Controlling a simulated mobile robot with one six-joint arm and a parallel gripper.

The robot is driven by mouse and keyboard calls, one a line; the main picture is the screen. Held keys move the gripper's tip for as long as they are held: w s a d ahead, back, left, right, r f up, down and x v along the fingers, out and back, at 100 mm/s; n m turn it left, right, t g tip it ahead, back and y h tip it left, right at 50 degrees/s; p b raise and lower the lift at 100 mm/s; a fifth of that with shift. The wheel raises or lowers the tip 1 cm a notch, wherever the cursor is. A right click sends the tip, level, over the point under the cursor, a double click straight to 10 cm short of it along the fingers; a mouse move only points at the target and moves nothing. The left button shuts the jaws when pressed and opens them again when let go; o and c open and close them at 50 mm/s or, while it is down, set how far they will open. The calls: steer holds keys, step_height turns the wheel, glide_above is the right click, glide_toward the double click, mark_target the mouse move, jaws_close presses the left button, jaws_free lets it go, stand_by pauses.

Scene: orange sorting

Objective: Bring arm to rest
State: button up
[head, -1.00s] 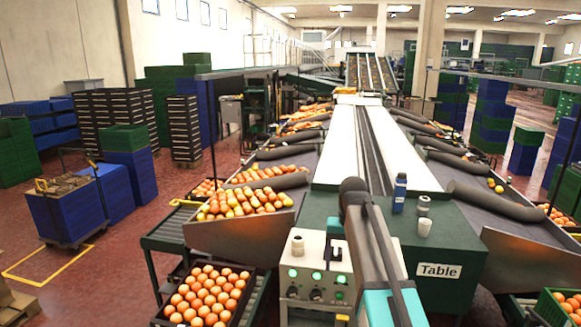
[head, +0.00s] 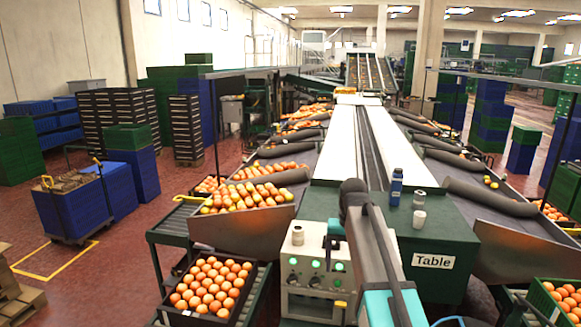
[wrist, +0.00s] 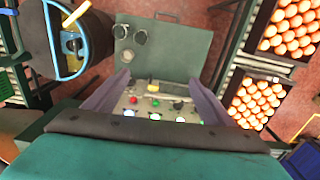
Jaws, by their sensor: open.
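My gripper (wrist: 158,77) shows in the wrist view as two grey-purple fingers set wide apart, open, with nothing between them. Below them in that view is the control panel (wrist: 155,104) with coloured buttons and lights. In the head view my arm (head: 372,245) stretches forward from the bottom edge, beside the control box (head: 312,268) and in front of the green table (head: 440,235). I cannot make out the fingertips in the head view.
A blue bottle (head: 396,187) and two small containers stand on the table. An orange crate (head: 205,315) is at lower left, another (head: 562,300) at lower right. Sloping orange trays flank the white conveyor (head: 340,150). Open red floor (head: 110,235) lies left.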

steer(key=s+f+g+b, duration=0.2)
steer(key=s+f, duration=0.3)
steer(key=f, duration=0.8)
steer(key=s+f+g+b, duration=0.1)
steer(key=s+f+b, duration=0.3)
steer(key=f, duration=0.9)
steer(key=s+f+g+b, duration=0.15)
steer(key=s+f, duration=0.45)
steer(key=f, duration=0.7)
steer(key=s+f+n+g+b, duration=0.1)
steer(key=s+f+b, duration=0.4)
steer(key=s+f, duration=2)
steer(key=shift+s+f+n, duration=0.25)
steer(key=shift+s+n, duration=0.35)
steer(key=shift+s, duration=1.35)
